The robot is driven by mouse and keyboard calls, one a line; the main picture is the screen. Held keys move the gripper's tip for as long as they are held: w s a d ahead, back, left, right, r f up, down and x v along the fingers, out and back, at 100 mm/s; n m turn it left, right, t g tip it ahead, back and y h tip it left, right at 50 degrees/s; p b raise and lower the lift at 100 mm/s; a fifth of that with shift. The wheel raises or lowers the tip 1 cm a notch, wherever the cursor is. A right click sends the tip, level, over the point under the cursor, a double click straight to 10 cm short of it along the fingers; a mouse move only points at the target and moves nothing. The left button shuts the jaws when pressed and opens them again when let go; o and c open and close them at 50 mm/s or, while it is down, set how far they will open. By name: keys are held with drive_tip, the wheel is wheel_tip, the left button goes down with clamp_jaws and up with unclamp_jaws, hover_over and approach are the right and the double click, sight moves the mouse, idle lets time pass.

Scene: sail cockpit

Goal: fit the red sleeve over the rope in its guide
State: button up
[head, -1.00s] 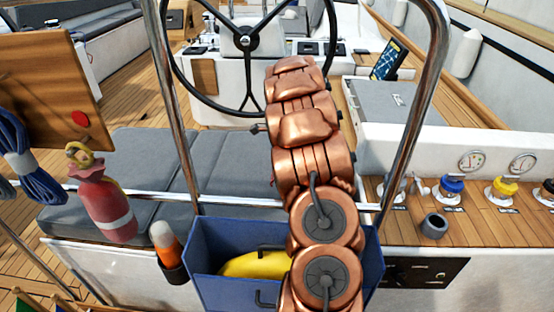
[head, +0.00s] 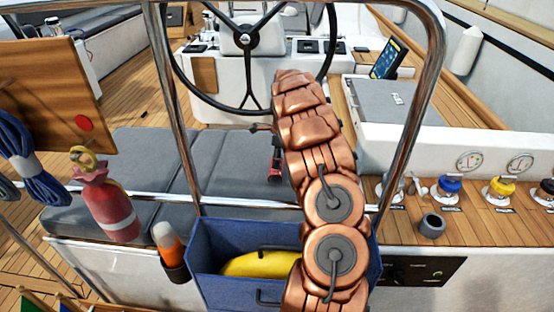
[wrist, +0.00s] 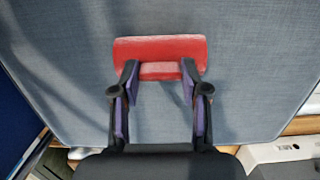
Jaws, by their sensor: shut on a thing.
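The red sleeve (wrist: 160,48) lies crosswise at my fingertips in the wrist view, above a grey cushion. My gripper (wrist: 160,72) is shut on it, with one finger at each side of its narrower near part. In the head view a small red piece of the sleeve (head: 275,178) shows just left of my arm, over the grey seat. My arm hides most of the gripper there. I cannot make out the rope in its guide in either view.
A blue bin (head: 225,285) with a yellow thing (head: 255,265) stands below my arm. Grey seat cushions (head: 150,165) lie behind a steel rail. A blue rope coil (head: 38,180) hangs at the left.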

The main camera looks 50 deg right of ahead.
drive_tip(key=shift+f, duration=0.5)
drive_tip(key=o, duration=1.3)
drive_tip(key=shift+f, duration=0.15)
drive_tip(key=shift+c, duration=0.2)
